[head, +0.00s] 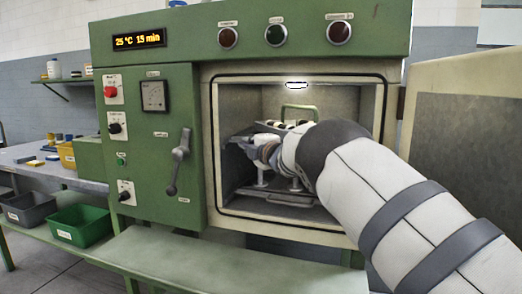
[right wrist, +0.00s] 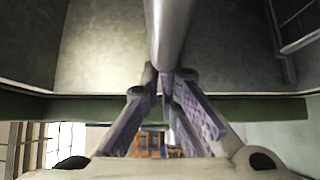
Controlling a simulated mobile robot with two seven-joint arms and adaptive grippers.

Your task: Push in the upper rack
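The green oven (head: 150,160) stands with its chamber open. My right arm reaches into the chamber from the right and hides much of it. The upper rack (head: 236,152) shows as a grey tray edge with dark and white pieces on it. My right gripper (head: 262,148) is at the front of this rack, partly hidden by my wrist. In the right wrist view, the fingertips (right wrist: 167,76) are close together on both sides of a grey metal bar (right wrist: 170,25). I cannot tell whether they grip it. My left gripper is out of view.
A lower tray (head: 285,199) carries white posts. A green loop handle (head: 299,107) stands inside the chamber. The oven door (head: 465,150) is swung open at right. A green bench (head: 200,262) lies in front. A table with bins (head: 80,225) is at left.

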